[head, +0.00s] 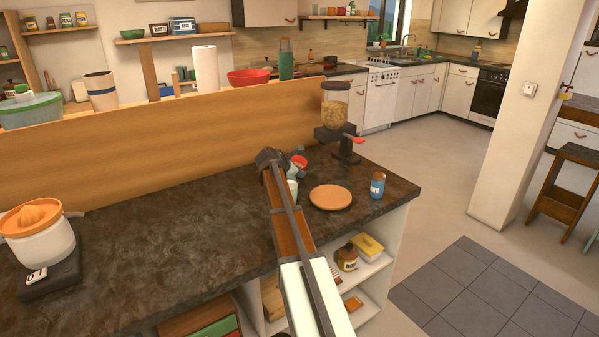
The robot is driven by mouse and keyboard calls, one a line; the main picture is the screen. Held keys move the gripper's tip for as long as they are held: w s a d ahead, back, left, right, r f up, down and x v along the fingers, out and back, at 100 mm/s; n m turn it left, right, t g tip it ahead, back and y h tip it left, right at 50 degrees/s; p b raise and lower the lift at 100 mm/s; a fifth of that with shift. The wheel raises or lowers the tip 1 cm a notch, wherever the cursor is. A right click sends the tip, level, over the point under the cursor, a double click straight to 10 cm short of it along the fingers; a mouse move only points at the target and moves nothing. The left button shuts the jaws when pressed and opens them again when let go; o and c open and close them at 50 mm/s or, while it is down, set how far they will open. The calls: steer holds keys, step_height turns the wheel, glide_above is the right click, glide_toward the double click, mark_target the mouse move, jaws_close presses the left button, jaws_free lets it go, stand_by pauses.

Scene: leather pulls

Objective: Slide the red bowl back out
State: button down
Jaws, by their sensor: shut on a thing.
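A red bowl (249,78) stands behind the long wooden panel, to the left of a green flask. My gripper (291,163) is over the dark counter in front of that panel, well apart from this bowl. It is shut on a small, partly hidden thing (299,162) that shows red and grey-blue. I cannot tell what this held thing is. The arm hides part of the grip and the fingertips are hard to make out.
A pale cup (292,187) is just below my gripper. An orange plate (330,197), a blue jar (377,186) and a cereal dispenser (336,110) stand to the right. A juicer (38,233) is far left. The counter's middle (170,240) is clear.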

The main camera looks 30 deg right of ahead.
steer(key=shift+a+f, duration=0.1)
steer(key=shift+f, duration=0.1)
steer(key=c, duration=0.9)
jaws_free()
steer(key=shift+r, duration=0.1)
steer(key=shift+r, duration=0.1)
step_height(320, 180, up, 10)
steer(key=shift+f, duration=0.1)
